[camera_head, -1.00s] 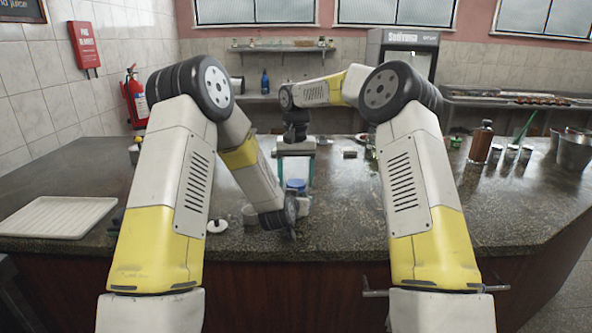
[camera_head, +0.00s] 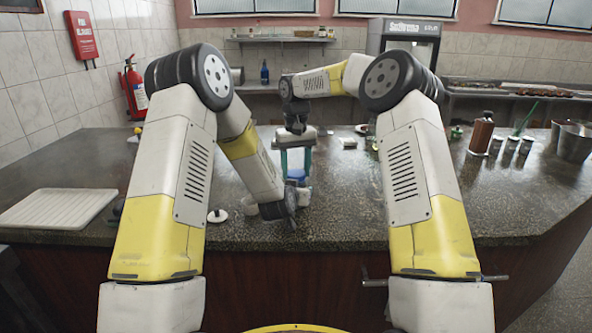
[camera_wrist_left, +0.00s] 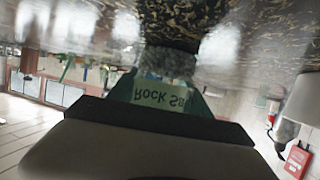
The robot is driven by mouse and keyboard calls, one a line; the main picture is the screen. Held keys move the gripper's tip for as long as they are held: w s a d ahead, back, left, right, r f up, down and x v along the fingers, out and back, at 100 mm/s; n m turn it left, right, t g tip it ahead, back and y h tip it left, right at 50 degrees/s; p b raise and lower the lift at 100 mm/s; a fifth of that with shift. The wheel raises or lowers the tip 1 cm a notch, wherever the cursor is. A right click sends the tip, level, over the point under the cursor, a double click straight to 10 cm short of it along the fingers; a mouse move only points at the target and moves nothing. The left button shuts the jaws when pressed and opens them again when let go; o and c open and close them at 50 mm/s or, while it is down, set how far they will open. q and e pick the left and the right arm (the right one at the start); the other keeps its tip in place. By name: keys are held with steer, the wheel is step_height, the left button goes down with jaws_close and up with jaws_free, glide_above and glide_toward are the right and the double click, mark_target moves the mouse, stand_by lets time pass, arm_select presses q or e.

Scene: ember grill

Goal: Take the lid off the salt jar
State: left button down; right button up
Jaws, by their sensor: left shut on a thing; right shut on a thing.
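The salt jar is mostly hidden in the head view behind my left wrist. Its blue lid (camera_head: 297,174) shows between the teal fingers of my right gripper (camera_head: 296,172), which comes down from above and is shut on it. I cannot tell whether the lid is still seated on the jar. In the left wrist view the picture is upside down, and the jar (camera_wrist_left: 168,62) shows with a pale label (camera_wrist_left: 160,96) reading "Rock Sa...". The fingers of my left gripper (camera_wrist_left: 160,92) are on either side of it, shut on it.
A white tray (camera_head: 55,208) lies at the counter's left. A small white round piece (camera_head: 217,216) lies left of my left wrist. The counter's middle right is clear.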

mark_target(296, 173)
steer(key=o, duration=1.5)
steer(key=shift+o, duration=0.2)
steer(key=shift+r, duration=2.35)
steer(key=shift+c, duration=0.4)
step_height(296, 173, up, 3)
steer(key=m, duration=0.2)
steer(key=shift+m, duration=0.4)
steer(key=shift+f, duration=0.1)
step_height(296, 173, down, 8)
steer(key=shift+r, duration=0.25)
